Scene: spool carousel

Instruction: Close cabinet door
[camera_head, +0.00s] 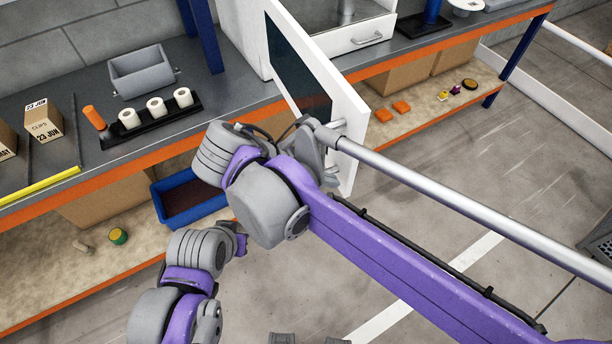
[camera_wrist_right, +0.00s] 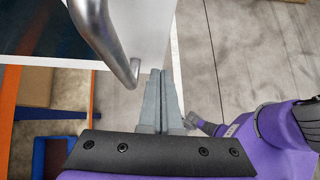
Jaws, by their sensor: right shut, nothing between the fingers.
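The white cabinet (camera_head: 240,35) stands on the bench, and its door (camera_head: 348,100) is open, sticking out past the bench's front edge. The door has a dark panel (camera_head: 298,75). In the right wrist view a bent metal handle (camera_wrist_right: 98,35) runs along the white door (camera_wrist_right: 150,30). My right gripper (camera_head: 322,165) is at the door's outer end, partly hidden by my own arm. In the wrist view its fingers (camera_wrist_right: 160,90) are shut and empty, just beside the handle's end; I cannot tell whether they touch the door.
A grey bin (camera_head: 140,72), a black holder with white rolls (camera_head: 152,118) and boxes (camera_head: 42,120) stand on the bench. The floor (camera_head: 490,160) right of the door is mostly clear.

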